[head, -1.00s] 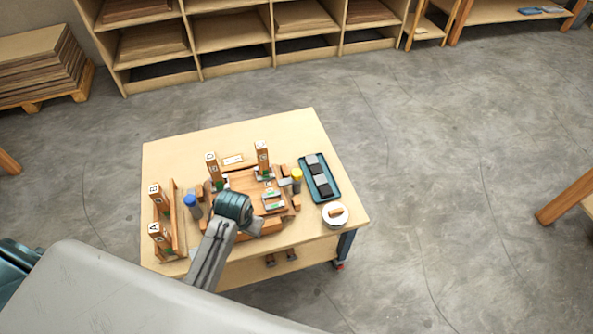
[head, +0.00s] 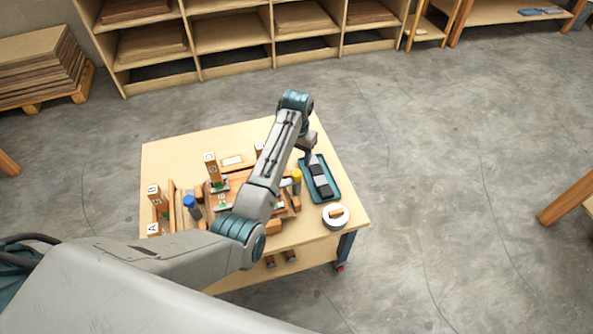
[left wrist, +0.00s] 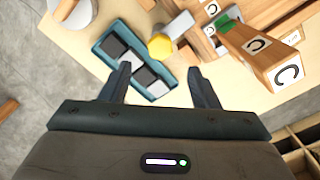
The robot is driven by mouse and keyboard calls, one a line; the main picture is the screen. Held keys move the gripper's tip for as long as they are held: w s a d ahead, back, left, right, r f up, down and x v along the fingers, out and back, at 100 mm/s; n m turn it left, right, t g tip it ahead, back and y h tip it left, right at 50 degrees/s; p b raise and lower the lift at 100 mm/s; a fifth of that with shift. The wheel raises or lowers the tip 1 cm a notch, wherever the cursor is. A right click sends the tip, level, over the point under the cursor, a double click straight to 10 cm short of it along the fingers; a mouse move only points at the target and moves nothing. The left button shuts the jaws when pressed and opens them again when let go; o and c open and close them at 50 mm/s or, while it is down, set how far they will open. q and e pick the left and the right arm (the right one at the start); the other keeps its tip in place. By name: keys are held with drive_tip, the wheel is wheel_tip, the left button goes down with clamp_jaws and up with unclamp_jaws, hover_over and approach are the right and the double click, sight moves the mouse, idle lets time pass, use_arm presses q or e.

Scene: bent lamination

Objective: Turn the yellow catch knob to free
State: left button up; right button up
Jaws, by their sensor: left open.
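The yellow catch knob (head: 297,174) stands at the right side of the wooden fixture (head: 222,206) on the table. In the left wrist view the yellow knob (left wrist: 160,46) shows as a faceted cap on a grey body, beyond the fingertips and roughly between them. My left gripper (left wrist: 158,75) is open and empty, with its two dark fingers apart. In the head view the left gripper (head: 308,157) hangs near the tray's far end, close to the knob, and is small there. My left forearm hides part of the fixture. My right gripper is not in view.
A teal tray (head: 334,196) with dark and light blocks lies right of the knob. A white round dish (head: 335,224) is at the near right corner. A block marked C (left wrist: 285,72) rises close to the gripper. A blue knob (head: 190,201) stands at the left.

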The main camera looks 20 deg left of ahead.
sight(297, 172)
use_arm(q)
wheel_tip(297, 172, down, 8)
drive_tip(key=shift+f, duration=0.1)
idle(0.4)
drive_tip(key=c, duration=1)
